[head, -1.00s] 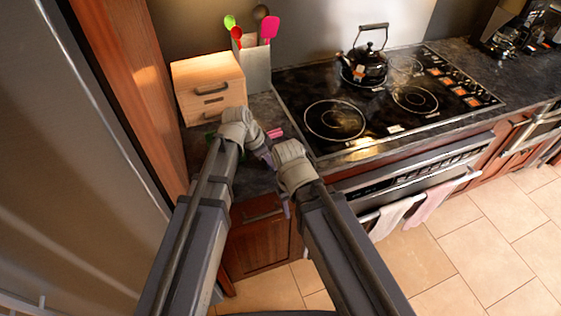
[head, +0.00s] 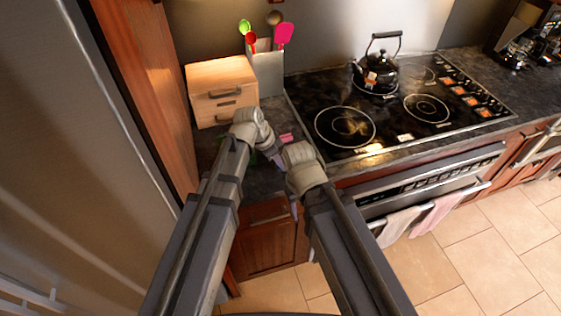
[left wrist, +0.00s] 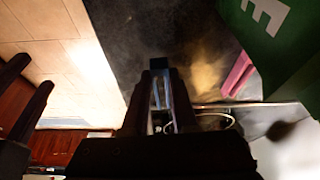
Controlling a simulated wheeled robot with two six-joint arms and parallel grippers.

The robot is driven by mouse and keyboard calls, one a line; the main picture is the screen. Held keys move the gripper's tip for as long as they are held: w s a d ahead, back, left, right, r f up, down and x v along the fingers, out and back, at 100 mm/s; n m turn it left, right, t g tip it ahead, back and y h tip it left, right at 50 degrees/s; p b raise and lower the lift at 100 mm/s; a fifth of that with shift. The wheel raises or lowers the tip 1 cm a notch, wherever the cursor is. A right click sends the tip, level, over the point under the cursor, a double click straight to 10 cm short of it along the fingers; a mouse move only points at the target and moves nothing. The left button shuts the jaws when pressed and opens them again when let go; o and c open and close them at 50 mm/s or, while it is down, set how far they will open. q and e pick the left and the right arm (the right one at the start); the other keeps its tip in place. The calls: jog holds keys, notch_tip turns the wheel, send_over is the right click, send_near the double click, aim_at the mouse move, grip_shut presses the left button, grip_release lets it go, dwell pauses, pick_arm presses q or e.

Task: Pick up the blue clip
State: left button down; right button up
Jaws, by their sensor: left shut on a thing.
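The blue clip (left wrist: 160,90) is between the two dark fingers of my left gripper (left wrist: 160,97) in the left wrist view, and the fingers are shut on it. In the head view my left gripper (head: 277,159) is low over the dark counter, left of the stove, and the clip cannot be made out there. My right gripper (head: 294,209) is mostly hidden below its wrist at the counter's front edge. Two dark fingers, seemingly my right gripper's (left wrist: 27,92), stand apart and empty at the left of the left wrist view.
A pink item (head: 287,137) lies on the counter (head: 262,181) close to my left gripper. A green item with white lettering (left wrist: 285,40) is beside it in the left wrist view. A wooden drawer box (head: 220,82) and utensil holder (head: 267,75) stand behind. The stove (head: 400,112) is right.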

pick_arm(q)
notch_tip(320, 180, up, 8)
jog(key=p, duration=0.7)
jog(key=shift+r+p, duration=0.25)
jog(key=shift+p, duration=0.05)
notch_tip(320, 180, down, 4)
jog(key=b, duration=0.4)
jog(key=shift+f, duration=0.1)
jog(key=shift+r, duration=0.2)
